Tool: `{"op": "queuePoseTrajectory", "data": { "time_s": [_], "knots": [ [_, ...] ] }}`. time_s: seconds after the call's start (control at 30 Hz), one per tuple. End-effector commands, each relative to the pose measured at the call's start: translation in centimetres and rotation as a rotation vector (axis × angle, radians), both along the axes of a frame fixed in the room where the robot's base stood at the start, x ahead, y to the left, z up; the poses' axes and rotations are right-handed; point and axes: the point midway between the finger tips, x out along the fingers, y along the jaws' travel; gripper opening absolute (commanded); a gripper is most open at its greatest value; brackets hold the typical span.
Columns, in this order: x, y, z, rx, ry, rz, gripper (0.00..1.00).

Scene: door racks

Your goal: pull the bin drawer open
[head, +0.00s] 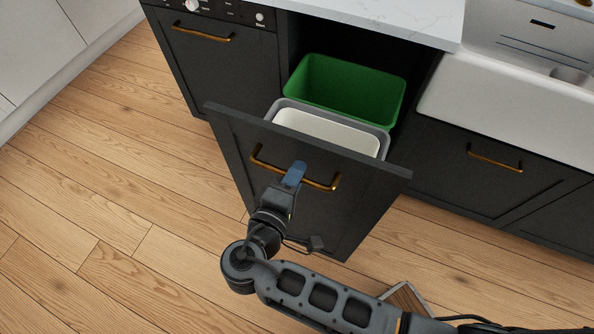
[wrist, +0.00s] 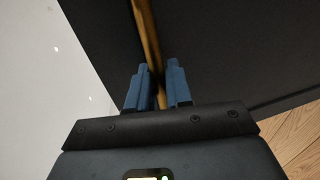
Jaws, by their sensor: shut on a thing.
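The bin drawer (head: 300,200) has a dark front and stands pulled out from the cabinet in the head view. Inside it are a green bin (head: 347,88) at the back and a grey bin with a white liner (head: 325,131) nearer the front. A brass bar handle (head: 322,184) runs across the drawer front; it also shows in the wrist view (wrist: 146,30). My gripper (head: 294,173) is at the middle of this handle. In the wrist view its blue fingers (wrist: 158,85) sit on both sides of the bar, shut on it. The fingers hide part of the handle.
A dark cabinet with a brass handle (head: 203,35) is to the left. A white sink (head: 510,100) above another dark cabinet front with a handle (head: 494,160) is to the right. The wood floor (head: 110,210) is clear on the left.

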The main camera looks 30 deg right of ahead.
Motion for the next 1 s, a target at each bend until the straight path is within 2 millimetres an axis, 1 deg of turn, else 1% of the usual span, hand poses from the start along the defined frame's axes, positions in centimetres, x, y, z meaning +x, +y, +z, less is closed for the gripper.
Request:
{"op": "queuePoseTrajectory", "data": {
  "time_s": [0.23, 0.27, 0.4, 0.6, 0.7, 0.87, 1.0],
  "knots": [
    [0.0, 0.1, -0.1, 0.001, 0.002, 0.002, 0.0],
    [0.0, 0.0, -0.1, 0.001, 0.002, 0.002, 0.21],
    [0.0, 0.0, -0.1, 0.001, 0.0, 0.001, 0.34],
    [0.0, 0.0, 0.0, 0.001, 0.001, 0.0, 0.34],
    [-0.2, 0.3, 0.0, 0.001, -0.001, 0.001, 0.34],
    [-1.3, 1.9, 0.3, 0.002, -0.001, 0.004, 0.34],
    [-2.7, 3.9, 0.8, 0.002, -0.001, 0.004, 0.34]
  ]
}}
